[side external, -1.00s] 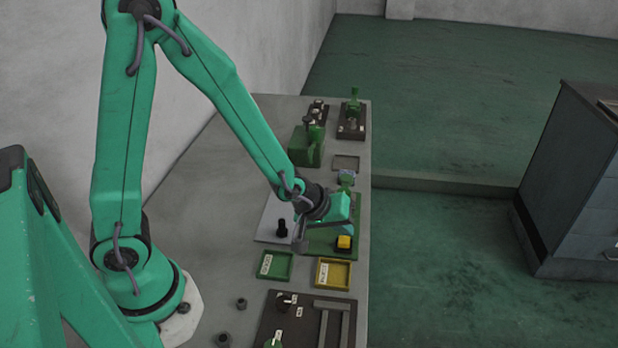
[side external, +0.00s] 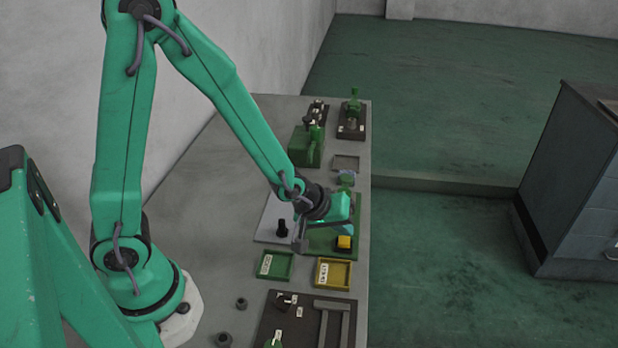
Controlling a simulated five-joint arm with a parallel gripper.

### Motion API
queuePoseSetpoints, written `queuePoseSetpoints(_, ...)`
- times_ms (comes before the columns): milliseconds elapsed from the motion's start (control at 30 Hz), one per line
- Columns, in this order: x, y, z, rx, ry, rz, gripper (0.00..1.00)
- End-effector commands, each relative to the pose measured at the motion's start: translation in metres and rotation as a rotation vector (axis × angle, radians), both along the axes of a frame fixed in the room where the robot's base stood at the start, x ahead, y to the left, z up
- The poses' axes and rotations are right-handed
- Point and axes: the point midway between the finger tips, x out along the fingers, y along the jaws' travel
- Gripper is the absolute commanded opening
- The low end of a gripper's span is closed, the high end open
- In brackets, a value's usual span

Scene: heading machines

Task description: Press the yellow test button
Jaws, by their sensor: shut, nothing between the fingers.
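My gripper (side external: 300,246) is shut and empty, pointing down just left of the button. A gap shows between the fingers and the button in this view. How high the fingertips are above the plate cannot be told. My gripper's body covers the back part of the green plate.
A black knob (side external: 282,228) stands on a pale plate left of my gripper. A green tray (side external: 274,266) and a yellow tray (side external: 333,274) lie in front. Green machines (side external: 306,148) stand behind. A dark panel with switches (side external: 300,325) is nearest the camera.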

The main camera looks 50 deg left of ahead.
Motion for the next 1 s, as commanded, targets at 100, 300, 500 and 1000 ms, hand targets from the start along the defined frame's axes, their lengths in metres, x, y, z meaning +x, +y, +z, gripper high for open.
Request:
queuePoseSetpoints(100, 0.0000, 0.0000, 0.0000, 0.000, 0.000, 0.000, 0.00)
queuePoseSetpoints(300, 0.0000, 0.0001, -0.0001, 0.000, 0.000, 0.000, 0.00)
queuePoseSetpoints(500, -0.0001, 0.0010, -0.0039, 0.001, 0.001, 0.001, 0.00)
queuePoseSetpoints(1000, 0.0004, 0.0022, -0.0086, 0.002, 0.000, 0.002, 0.00)
